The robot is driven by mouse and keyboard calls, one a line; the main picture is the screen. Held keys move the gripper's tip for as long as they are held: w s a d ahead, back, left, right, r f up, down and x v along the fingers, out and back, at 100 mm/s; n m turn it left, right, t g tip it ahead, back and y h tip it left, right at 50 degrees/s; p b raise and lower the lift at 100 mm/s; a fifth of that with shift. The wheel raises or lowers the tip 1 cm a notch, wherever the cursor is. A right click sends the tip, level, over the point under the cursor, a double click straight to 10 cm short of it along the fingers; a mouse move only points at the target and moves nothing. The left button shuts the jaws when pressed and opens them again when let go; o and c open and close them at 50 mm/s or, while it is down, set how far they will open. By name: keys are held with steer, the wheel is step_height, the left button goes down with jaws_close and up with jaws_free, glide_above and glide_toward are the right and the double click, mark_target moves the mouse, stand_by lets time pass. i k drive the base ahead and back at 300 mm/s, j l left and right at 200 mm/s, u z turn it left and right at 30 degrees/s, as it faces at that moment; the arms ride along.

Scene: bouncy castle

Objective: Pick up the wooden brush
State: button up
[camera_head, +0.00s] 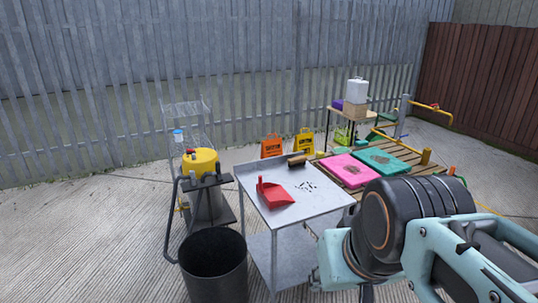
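The wooden brush (297,160) is a small, dark-bristled thing with a tan side, lying near the back edge of the grey metal cart's top (318,206). It looks clear of other things there. A red dustpan (275,194) lies on the same top, nearer to me and to the left. Some dark bits are scattered between them. My arm's dark and teal end fills the lower right, close to the camera and well apart from the brush. I cannot make out its fingertips or whether it holds anything.
A black bin (213,266) and a yellow-topped vacuum (201,163) on a stand are left of the cart. Orange (271,146) and yellow (304,142) signs stand behind it. A wooden pallet (400,187) with pink and green pads lies at right. Concrete is free at left.

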mark_target(298, 160)
steer(key=i+l, duration=0.35)
steer(key=i, duration=0.2)
steer(key=i+l+u, duration=0.15)
steer(key=i+l, duration=0.2)
steer(key=i, duration=0.25)
steer(key=i+l, duration=0.4)
steer(key=i, duration=0.15)
